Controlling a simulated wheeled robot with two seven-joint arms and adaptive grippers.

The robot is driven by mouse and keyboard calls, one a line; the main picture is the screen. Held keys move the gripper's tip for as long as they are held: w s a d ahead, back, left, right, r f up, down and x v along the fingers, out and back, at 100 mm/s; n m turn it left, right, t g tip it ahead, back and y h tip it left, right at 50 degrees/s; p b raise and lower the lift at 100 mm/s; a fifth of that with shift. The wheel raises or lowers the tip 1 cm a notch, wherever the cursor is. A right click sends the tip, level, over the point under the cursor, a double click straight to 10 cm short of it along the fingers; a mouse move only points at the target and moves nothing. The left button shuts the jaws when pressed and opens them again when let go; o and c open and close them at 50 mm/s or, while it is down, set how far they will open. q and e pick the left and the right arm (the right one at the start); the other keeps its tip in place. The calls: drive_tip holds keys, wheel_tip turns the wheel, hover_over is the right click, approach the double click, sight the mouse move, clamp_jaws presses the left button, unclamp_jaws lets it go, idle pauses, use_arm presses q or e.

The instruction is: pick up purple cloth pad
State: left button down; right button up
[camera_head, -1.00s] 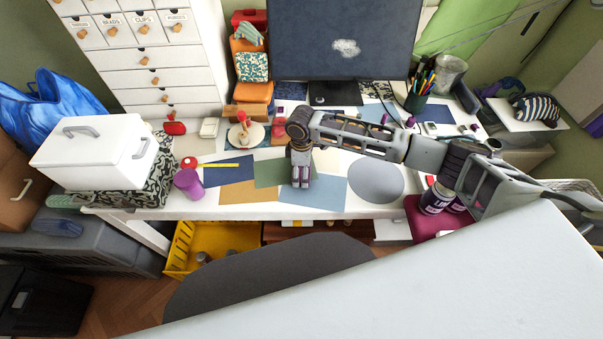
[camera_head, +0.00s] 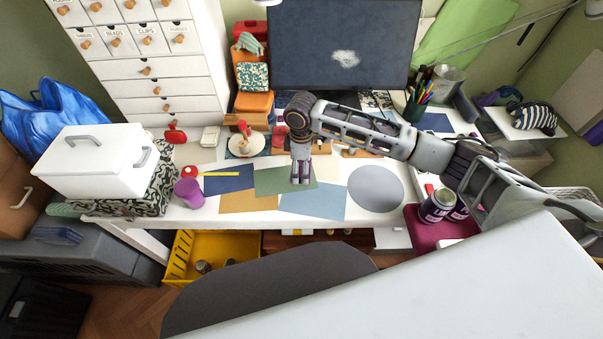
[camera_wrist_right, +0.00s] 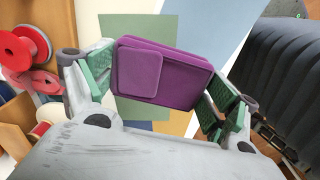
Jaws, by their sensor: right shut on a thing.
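The purple cloth pad (camera_wrist_right: 178,80) is a rounded block with a smaller raised square on its face. In the right wrist view it sits between the two green-padded fingers of my right gripper (camera_wrist_right: 158,88), which is shut on it. In the head view my right gripper (camera_head: 301,178) points down over the coloured sheets on the desk. The pad is mostly hidden there. I cannot tell how far it is above the desk. My left gripper is not in view.
The white desk holds coloured sheets (camera_head: 312,200), a grey oval mat (camera_head: 376,188) and a purple cup (camera_head: 189,192). A monitor (camera_head: 343,45) stands behind. A white lidded box (camera_head: 92,163) is at left. Dark jars (camera_head: 436,205) stand at right beneath my arm.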

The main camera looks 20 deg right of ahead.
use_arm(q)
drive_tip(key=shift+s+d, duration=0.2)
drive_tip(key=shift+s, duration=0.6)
use_arm(e)
drive_tip(key=shift+r, duration=1.4)
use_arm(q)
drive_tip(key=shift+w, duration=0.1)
